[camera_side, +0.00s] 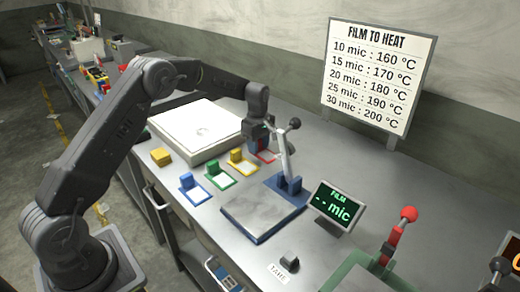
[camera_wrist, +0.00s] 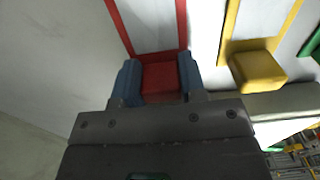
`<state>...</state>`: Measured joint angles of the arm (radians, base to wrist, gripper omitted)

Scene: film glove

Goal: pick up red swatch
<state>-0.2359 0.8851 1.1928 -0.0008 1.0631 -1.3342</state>
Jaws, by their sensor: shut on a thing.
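The red swatch is a red frame around a pale sheet with a red block handle. In the wrist view the block of the red swatch (camera_wrist: 160,82) sits between the two blue fingers of my gripper (camera_wrist: 159,74), which is shut on it. The frame extends away from the fingers toward the top of the picture. In the side view the red swatch (camera_side: 268,157) shows just under my gripper (camera_side: 258,147), its handle mostly hidden. I cannot tell whether the frame touches the bench.
Beside it in a row lie a yellow swatch (camera_side: 242,163), a green swatch (camera_side: 220,179) and a blue swatch (camera_side: 195,189). A lever press (camera_side: 286,165) with a flat plate (camera_side: 262,214) stands close to my gripper. A white platform (camera_side: 198,130) is behind. A film display (camera_side: 337,206) reads "-- mic".

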